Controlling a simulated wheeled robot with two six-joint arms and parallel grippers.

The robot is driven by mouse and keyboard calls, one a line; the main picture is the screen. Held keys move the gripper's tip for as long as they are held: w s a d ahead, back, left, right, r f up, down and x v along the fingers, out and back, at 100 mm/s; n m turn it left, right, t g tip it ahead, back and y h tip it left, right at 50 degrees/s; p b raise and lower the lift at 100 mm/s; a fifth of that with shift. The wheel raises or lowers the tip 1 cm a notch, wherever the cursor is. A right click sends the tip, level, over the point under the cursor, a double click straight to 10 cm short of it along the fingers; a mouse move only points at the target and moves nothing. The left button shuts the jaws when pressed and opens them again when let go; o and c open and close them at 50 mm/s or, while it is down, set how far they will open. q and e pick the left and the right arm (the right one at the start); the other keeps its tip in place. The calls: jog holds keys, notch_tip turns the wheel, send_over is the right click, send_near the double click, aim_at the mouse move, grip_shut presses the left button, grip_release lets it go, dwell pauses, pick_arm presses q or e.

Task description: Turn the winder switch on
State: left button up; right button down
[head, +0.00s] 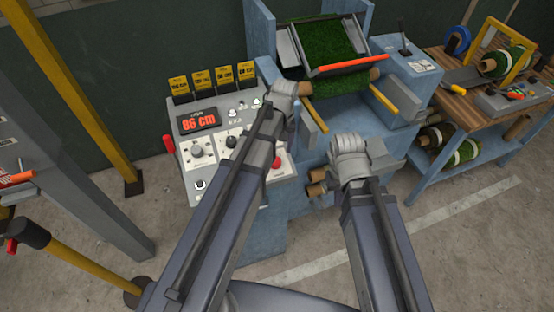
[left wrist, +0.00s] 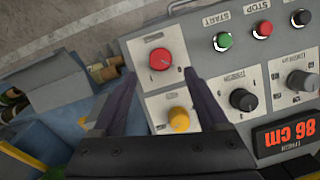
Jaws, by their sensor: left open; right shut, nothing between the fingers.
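The control panel (head: 186,165) is grey, with a red "86 cm" display (head: 198,122). In the left wrist view a red rotary knob (left wrist: 160,60) sits on a pale plate at the panel's corner. Its small label is unreadable, so I cannot confirm it is the winder switch. The red knob also shows in the head view (head: 277,163), beside my left arm. My left gripper (left wrist: 160,75) is open, its fingertips on either side of the red knob, with gaps showing; height above the panel is unclear. My right forearm and wrist show, but they hide the right gripper's fingers.
Close by are a yellow knob (left wrist: 179,119), a black knob (left wrist: 243,100), a grey knob (left wrist: 301,81), a green START button (left wrist: 223,41) and a red STOP button (left wrist: 262,30). The blue machine carries green turf (head: 325,42). A wooden bench (head: 455,104) stands at right.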

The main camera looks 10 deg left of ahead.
aim_at(276, 160)
pick_arm(q)
jog(key=f+b, duration=0.2)
jog(key=f, duration=0.1)
jog(key=f+b, duration=0.3)
jog(key=shift+s+a, duration=0.2)
jog(key=shift+c, duration=0.3)
grip_shut()
